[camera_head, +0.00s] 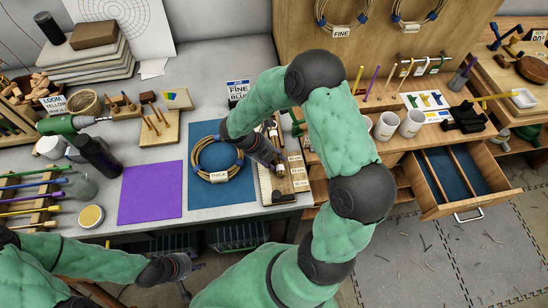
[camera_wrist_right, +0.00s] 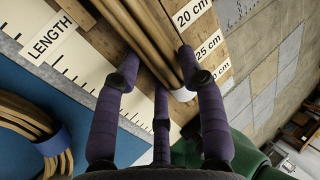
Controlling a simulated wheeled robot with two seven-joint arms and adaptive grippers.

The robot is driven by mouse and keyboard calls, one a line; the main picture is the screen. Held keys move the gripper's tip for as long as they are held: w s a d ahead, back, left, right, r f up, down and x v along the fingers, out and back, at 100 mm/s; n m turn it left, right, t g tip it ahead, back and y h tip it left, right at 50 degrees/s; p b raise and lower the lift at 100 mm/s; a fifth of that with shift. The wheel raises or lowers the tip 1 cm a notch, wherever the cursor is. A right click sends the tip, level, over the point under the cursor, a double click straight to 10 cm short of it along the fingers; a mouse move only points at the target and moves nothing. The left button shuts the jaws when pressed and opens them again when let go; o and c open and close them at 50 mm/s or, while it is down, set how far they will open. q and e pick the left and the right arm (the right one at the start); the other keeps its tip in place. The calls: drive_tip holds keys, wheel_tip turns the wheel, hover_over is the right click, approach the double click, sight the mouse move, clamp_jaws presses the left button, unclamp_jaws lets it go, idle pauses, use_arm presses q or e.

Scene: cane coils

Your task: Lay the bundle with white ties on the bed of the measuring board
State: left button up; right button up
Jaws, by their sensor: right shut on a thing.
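The measuring board (camera_head: 266,196) stands near the front edge of the grey table, right of the blue mat. Its length scale (camera_wrist_right: 75,65) shows in the right wrist view. My right gripper (camera_head: 278,165) is over the board. In the right wrist view, my right gripper (camera_wrist_right: 160,65) is shut on a bundle of tan canes (camera_wrist_right: 158,38), fingers on both sides. A white patch, perhaps a tie, shows near the bundle's lower end. The bundle is along the board, but I cannot tell whether it touches the bed. My left gripper (camera_head: 187,274) is open and empty before the table.
A cane coil tagged THICK (camera_head: 206,172) lies on the blue mat (camera_head: 208,208), close left of the board. The purple mat (camera_head: 150,193) is bare. An open drawer (camera_head: 462,180) juts out at the right.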

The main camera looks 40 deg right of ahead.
drive_tip(key=shift+f, duration=0.25)
drive_tip(key=o, duration=1.2)
drive_tip(key=shift+f, duration=0.1)
drive_tip(key=v, duration=1.2)
drive_tip(key=shift+s, duration=0.1)
